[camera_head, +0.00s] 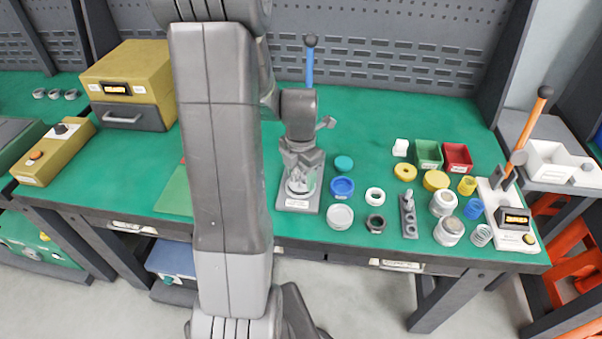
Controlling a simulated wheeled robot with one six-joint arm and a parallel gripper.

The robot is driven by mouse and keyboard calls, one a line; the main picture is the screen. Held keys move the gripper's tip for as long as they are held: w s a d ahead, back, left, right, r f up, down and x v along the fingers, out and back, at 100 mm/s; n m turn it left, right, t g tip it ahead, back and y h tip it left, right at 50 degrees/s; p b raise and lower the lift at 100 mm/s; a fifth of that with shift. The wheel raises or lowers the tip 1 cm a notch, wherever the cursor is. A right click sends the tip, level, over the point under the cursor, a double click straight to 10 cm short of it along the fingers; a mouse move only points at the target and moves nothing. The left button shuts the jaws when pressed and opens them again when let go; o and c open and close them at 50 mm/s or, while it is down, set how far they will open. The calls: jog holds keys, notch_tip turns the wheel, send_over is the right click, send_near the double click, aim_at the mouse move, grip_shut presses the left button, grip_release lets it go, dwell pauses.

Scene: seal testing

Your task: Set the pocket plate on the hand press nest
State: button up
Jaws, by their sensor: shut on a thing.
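The hand press stands at the middle of the green bench, with a grey base plate (311,207) and a blue lever (310,66) with a dark knob rising behind my arm. My gripper (301,172) points down over the front of the press, in front of its column. It is shut on a small pale piece (300,186), probably the pocket plate, low over the nest area. The nest is mostly hidden by the gripper and the piece. I cannot tell whether the piece touches the nest.
Blue (342,187), white and teal round parts stand close right of the press. Further right are a green bin (428,153), a red bin (457,156), jars and an orange-handled lever device (516,216). A yellow box (127,75) stands at left. My arm hides the bench's left-centre.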

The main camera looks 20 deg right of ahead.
jog(key=shift+f, duration=0.2)
jog(key=o, duration=1.1)
jog(key=shift+r+p, duration=1.9)
jog(key=shift+r, duration=0.65)
